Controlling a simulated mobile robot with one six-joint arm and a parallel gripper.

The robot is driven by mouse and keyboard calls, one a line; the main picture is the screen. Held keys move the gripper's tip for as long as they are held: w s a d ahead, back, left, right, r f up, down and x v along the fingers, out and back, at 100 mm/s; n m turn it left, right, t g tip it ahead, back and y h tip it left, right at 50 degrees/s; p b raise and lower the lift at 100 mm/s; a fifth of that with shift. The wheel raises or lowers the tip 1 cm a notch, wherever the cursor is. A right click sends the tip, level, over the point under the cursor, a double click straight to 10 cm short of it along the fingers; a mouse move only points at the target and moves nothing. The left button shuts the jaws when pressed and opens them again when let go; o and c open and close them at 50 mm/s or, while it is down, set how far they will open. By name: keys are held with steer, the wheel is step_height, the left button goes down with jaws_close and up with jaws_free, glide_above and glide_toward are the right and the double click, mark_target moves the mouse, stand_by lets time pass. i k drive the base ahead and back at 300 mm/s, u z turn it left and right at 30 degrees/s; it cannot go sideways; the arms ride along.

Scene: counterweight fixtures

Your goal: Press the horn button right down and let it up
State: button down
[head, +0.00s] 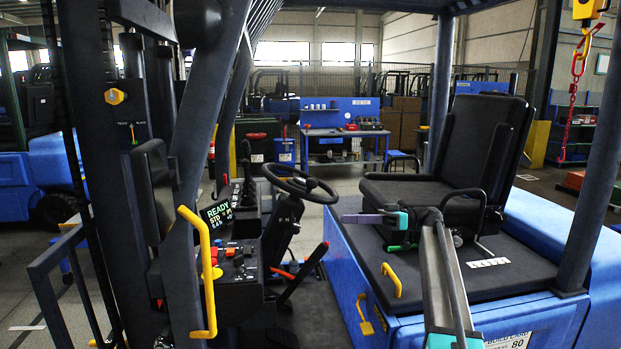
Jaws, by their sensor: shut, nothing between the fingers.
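The forklift's black steering wheel (299,184) stands tilted on its column in the cab, in the middle of the head view. I cannot single out the horn button with certainty; the wheel's dark hub shows no clear marking. A dark control console (240,285) left of the column carries small red and dark knobs and buttons. My gripper (345,218), with purple and teal parts, points left from the end of my arm, in front of the seat. Its fingers are shut and empty. It is to the right of and a little below the wheel, apart from it.
A yellow grab handle (203,270) and dark mast posts stand at the left. A display (216,213) reads READY. The black seat (467,160) is behind and right of my gripper. A red-handled lever (304,272) rises below the wheel. Open air lies between gripper and wheel.

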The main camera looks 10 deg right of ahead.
mark_target(301, 181)
steer(key=i, duration=1.25)
